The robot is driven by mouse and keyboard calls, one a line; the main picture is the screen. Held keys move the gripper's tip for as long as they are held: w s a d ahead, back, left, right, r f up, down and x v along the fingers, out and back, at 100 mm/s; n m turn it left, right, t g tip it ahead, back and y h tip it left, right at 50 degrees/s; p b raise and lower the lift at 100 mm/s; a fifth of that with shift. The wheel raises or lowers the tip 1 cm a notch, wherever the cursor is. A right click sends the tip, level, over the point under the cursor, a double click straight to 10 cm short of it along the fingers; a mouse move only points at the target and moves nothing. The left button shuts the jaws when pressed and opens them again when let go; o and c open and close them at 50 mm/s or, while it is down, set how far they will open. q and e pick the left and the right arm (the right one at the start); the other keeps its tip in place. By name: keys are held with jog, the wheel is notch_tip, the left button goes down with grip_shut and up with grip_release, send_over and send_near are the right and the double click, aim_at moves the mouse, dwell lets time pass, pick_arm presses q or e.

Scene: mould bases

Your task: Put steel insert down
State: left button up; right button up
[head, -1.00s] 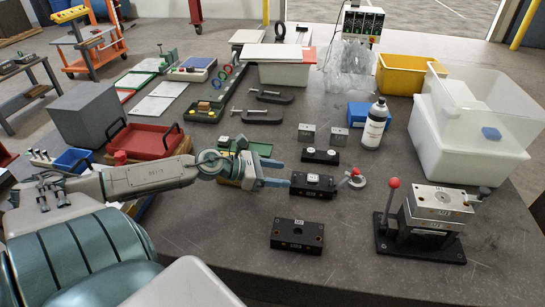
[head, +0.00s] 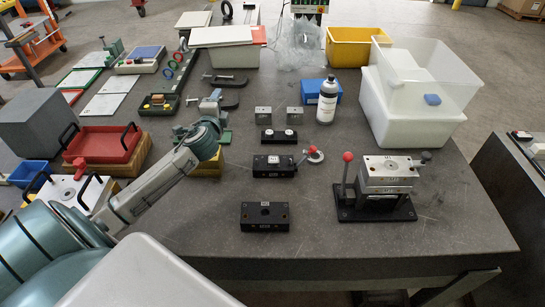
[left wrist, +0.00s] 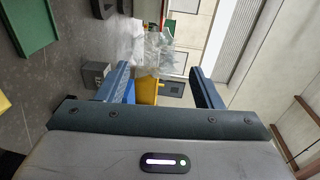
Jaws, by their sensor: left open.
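Two small grey steel blocks (head: 263,114) (head: 294,114) stand side by side mid-table in the head view. In front of them is a low black block with two pale round tops (head: 279,136). A black mould base (head: 273,168) has a small steel-coloured piece in its top. Another black mould base (head: 265,218) nearer to me shows a round hole. My left gripper (head: 213,103) is raised left of these blocks, pointing away from me. In the left wrist view its two fingers (left wrist: 160,86) are apart with nothing between them. My right gripper is not in view.
A press-like fixture with a red-knobbed lever (head: 388,175) stands at right. A spray bottle (head: 327,103), blue box (head: 322,91), white tub (head: 410,115) and yellow bin (head: 352,47) are behind. A red tray (head: 103,145) is at left.

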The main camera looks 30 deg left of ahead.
pick_arm(q)
jog(key=d+f+n+g+p, duration=0.1)
jog(key=d+f+n+g, duration=0.1)
jog(key=n+g, duration=0.5)
jog(key=n+g+h+p, duration=0.3)
jog(key=n+g+h, duration=0.25)
jog(key=n, duration=0.65)
send_near(274, 160)
jog(key=a+f, duration=0.2)
jog(key=shift+w+f+t+h+p, duration=0.15)
jog(key=shift+f+t+h+p, duration=0.15)
jog(key=shift+p, duration=0.1)
jog(key=shift+f, duration=0.3)
jog(key=p+x, duration=0.2)
jog(key=x, duration=0.1)
jog(key=p+x, duration=0.1)
jog(key=shift+w+d+f, duration=0.2)
jog(key=shift+d+f, duration=0.15)
jog(key=shift+f, duration=0.35)
jog(key=shift+c, duration=0.2)
